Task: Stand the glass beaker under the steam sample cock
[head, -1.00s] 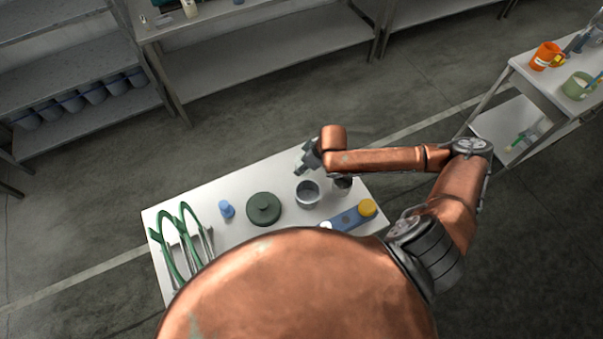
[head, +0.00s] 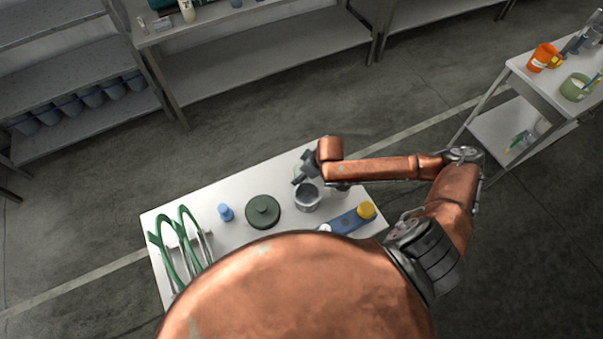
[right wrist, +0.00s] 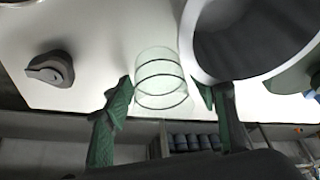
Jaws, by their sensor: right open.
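The glass beaker (right wrist: 161,82), clear with dark rings, stands on the white table top in the right wrist view. My right gripper (right wrist: 165,98) is open, its green fingertips on either side of the beaker's near part, not closed on it. In the head view my right gripper (head: 298,180) is over the table's far edge, and I cannot make out the beaker there. My left gripper is not in view. I cannot identify the steam sample cock in these frames.
A grey metal pot (head: 307,198) stands close beside the right gripper; its pale rim (right wrist: 192,60) is close to one finger. A dark knobbed object (right wrist: 50,68) is on the other side. The table also holds a dark green lid (head: 263,212), a blue bottle (head: 225,212) and a green-hooped rack (head: 182,240).

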